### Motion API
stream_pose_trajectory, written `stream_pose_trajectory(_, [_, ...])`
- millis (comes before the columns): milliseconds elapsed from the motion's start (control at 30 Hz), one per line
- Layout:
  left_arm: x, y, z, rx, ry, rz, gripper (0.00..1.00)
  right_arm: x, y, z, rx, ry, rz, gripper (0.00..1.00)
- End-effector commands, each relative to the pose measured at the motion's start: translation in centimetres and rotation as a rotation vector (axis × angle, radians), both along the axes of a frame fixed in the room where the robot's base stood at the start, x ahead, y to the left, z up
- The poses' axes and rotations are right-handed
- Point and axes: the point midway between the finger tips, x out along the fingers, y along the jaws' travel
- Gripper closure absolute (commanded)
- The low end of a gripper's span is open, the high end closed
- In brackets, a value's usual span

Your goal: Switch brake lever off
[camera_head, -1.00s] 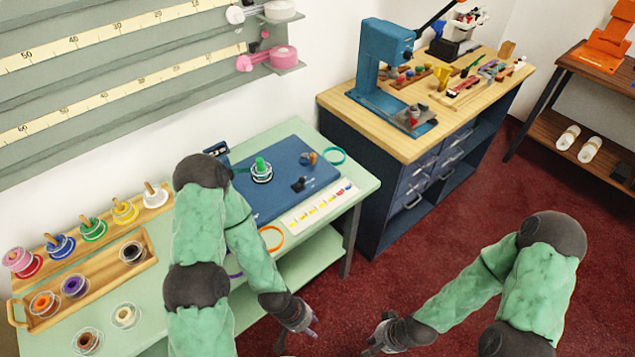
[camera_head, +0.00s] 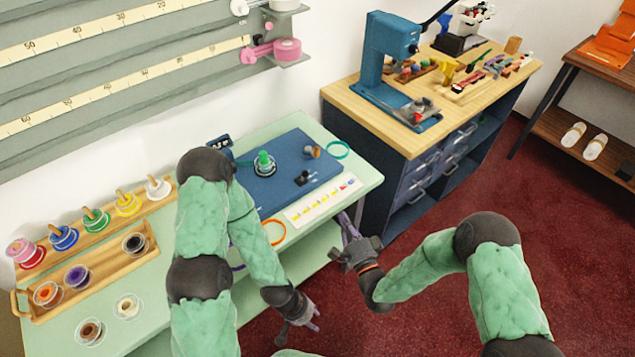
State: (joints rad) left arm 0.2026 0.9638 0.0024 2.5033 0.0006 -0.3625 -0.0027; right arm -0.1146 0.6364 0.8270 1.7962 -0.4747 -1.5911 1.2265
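The blue winder plate (camera_head: 262,197) lies on the pale green counter. A small black lever-like part (camera_head: 304,178) stands on its right side; I take this as the brake lever, but its setting is too small to read. A green-topped spool (camera_head: 264,160) stands on the plate's back half, and a small brown knob (camera_head: 312,151) is near its back right corner. My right gripper (camera_head: 345,219) is off the counter's front right edge, clear of the lever, fingers pointing up toward the counter. My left gripper (camera_head: 301,327) hangs low in front of the counter, touching nothing visible. Finger gaps are unclear.
A white strip with coloured marks (camera_head: 322,203) lies before the plate. An orange ring (camera_head: 272,232) and a teal ring (camera_head: 338,150) lie nearby. A wooden tray (camera_head: 107,277) with spools is at left. A wood-topped bench (camera_head: 345,97) with a blue press stands behind right.

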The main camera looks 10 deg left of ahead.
Motion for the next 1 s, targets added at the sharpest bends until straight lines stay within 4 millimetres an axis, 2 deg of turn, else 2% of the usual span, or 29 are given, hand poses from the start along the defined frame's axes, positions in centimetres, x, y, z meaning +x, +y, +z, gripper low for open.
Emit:
stream_pose_trajectory(100, [0.0, 0.0, 0.0, 0.0, 0.0, 0.0, 0.6, -0.3, 0.6, 1.5, 0.08, -0.032, 0.019, 1.0])
stream_pose_trajectory(167, [0.0, 0.0, 0.0, 0.0, 0.0, 0.0, 0.6, -0.4, 0.7, 1.8, 0.097, -0.036, 0.024, 1.0])
stream_pose_trajectory(567, [0.0, 0.0, -0.1, 0.0, 0.0, 0.0, 0.6, -0.1, 0.9, 1.8, 0.098, -0.037, 0.023, 1.0])
stream_pose_trajectory(767, [0.0, 0.0, -0.7, 0.0, 0.0, 0.0, 0.6, 1.9, 2.3, 2.3, 0.099, -0.041, 0.024, 1.0])
stream_pose_trajectory(1000, [0.0, 0.0, -1.8, 0.0, 0.0, 0.0, 0.6, 5.6, 4.8, 3.1, 0.098, -0.039, 0.024, 1.0])
